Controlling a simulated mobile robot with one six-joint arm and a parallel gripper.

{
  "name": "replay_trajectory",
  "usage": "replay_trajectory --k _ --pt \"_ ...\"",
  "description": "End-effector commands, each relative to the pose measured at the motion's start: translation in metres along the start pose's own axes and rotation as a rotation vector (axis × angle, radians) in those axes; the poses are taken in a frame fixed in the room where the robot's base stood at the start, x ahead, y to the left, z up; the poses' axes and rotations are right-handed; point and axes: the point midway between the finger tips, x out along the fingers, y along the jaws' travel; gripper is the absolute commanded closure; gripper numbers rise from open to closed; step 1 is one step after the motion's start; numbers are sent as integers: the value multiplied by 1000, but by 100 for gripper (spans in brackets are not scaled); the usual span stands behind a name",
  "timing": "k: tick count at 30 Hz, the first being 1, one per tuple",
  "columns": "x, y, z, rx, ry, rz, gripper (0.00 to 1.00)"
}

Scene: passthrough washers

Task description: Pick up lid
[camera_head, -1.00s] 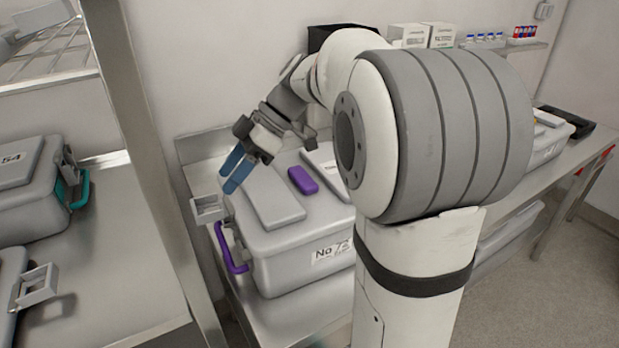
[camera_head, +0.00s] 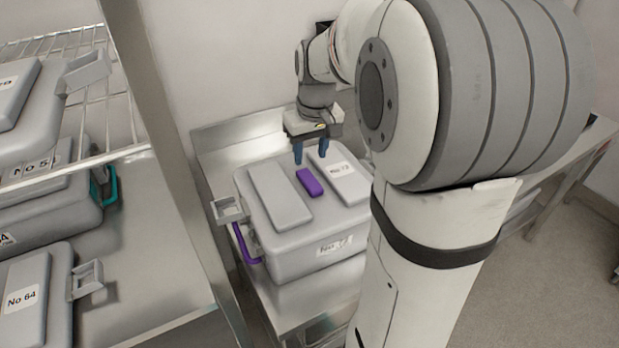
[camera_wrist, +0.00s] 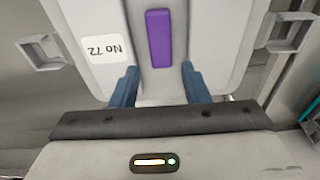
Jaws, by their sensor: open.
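The grey lid (camera_head: 273,228) sits on a grey box (camera_head: 305,256) on a steel table. A purple handle block (camera_head: 310,182) stands in the middle of the lid, between two raised panels. My gripper (camera_head: 311,155) is open and empty, pointing down above the back part of the lid, behind the purple block. In the wrist view my gripper (camera_wrist: 158,80) has its blue fingers apart, one to each side of the purple block's (camera_wrist: 159,38) line, and the block lies beyond the fingertips. A "No 72" label shows on the lid in the wrist view (camera_wrist: 108,70).
A purple side handle (camera_head: 246,245) and a grey bracket (camera_head: 229,210) stick out at the box's left. A steel post (camera_head: 165,160) and a rack with several similar grey boxes (camera_head: 40,205) stand at left. The table (camera_head: 220,147) behind the box is bare.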

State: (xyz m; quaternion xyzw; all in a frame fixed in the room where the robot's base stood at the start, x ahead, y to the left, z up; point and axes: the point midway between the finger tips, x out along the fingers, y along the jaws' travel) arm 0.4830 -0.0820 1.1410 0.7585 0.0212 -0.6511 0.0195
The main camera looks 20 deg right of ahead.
Motion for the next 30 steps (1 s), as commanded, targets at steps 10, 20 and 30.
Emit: replay_trajectory --k 10,20,30 --pt "42 -1 8 -1 -6 -3 58" --pt "73 -1 9 -1 -2 -2 58" --pt "72 -1 9 -2 -2 -2 74"
